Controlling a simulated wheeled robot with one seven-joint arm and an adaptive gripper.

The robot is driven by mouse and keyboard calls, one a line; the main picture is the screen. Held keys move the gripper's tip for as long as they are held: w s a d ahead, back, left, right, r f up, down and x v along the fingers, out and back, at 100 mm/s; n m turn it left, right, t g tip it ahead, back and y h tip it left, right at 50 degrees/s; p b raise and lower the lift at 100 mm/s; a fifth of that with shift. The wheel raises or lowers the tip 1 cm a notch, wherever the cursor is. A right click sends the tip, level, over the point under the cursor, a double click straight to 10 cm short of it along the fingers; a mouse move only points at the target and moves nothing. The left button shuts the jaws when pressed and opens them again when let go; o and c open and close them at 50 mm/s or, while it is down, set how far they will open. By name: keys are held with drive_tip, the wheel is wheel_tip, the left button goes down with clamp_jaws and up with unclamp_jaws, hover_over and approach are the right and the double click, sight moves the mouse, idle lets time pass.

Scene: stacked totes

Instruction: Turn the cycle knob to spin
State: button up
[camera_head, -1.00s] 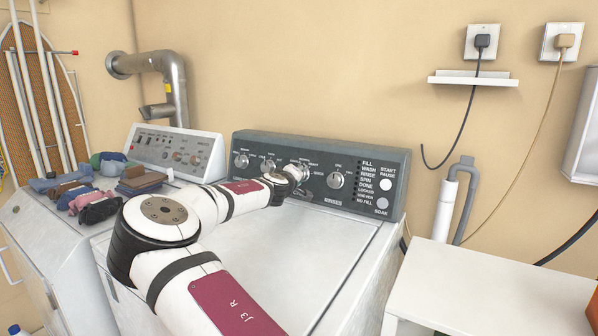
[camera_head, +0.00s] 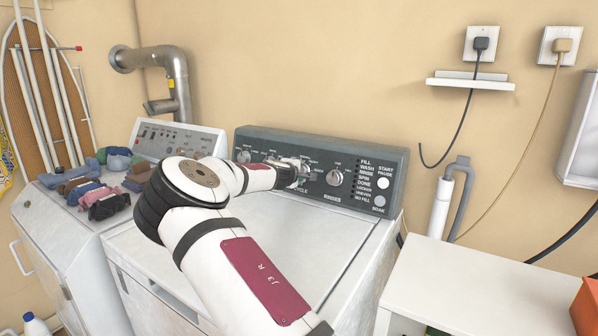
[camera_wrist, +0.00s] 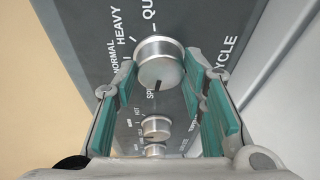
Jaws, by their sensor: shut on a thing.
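The cycle knob (camera_wrist: 160,60) is a round silver dial on the washer's dark control panel (camera_head: 376,150). In the wrist view, my gripper (camera_wrist: 162,72) has its teal-padded fingers on either side of this knob and is shut on it. A dark mark on the knob's rim points toward a partly covered label beginning "SP". "HEAVY", "NORMAL" and "QU" labels stand around the knob, with "CYCLE" to its right. In the head view, my gripper (camera_head: 300,173) reaches the middle of the panel and hides most of this knob.
Other silver knobs sit on the panel, one right of my gripper (camera_head: 335,177) and one at the left (camera_head: 243,156). The white washer lid (camera_head: 310,230) lies below my arm. Folded cloths (camera_head: 105,190) lie on the left machine. A white table (camera_head: 480,285) stands at right.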

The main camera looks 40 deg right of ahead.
drive_tip(key=o, duration=1.2)
drive_tip(key=shift+c, duration=0.2)
drive_tip(key=shift+a, duration=0.1)
drive_tip(key=v, duration=1.2)
